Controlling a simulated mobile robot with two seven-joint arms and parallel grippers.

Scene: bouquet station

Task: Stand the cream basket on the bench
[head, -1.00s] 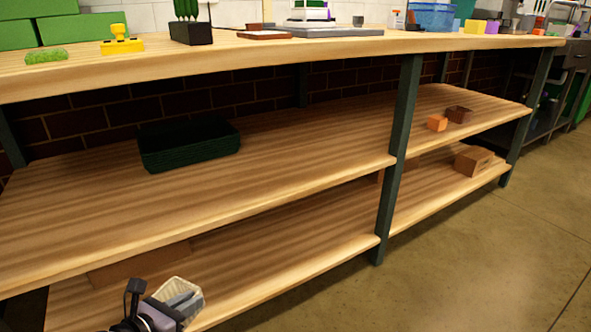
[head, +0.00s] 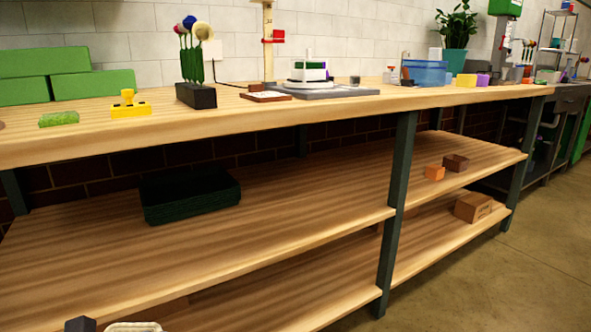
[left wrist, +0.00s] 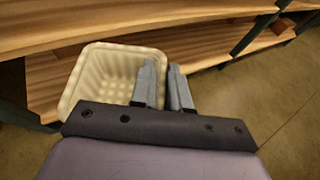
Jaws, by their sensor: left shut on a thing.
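The cream basket (left wrist: 97,75) is in my left gripper (left wrist: 163,82), held by its right-hand wall in the left wrist view. One finger is inside the rim and the other outside. In the head view only the basket's rim (head: 133,327) shows at the bottom edge, in front of the lower shelf and below the bench top. The bench (head: 300,114) has a long wooden top, with shelves beneath. My right gripper is not in view.
On the bench top stand green blocks (head: 93,84), a yellow stamp-like thing (head: 130,107), a black flower holder (head: 197,96), a grey board (head: 325,92) and a blue bin (head: 424,73). A dark green basket (head: 190,197) is on the middle shelf. Bare wood lies along the front edge.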

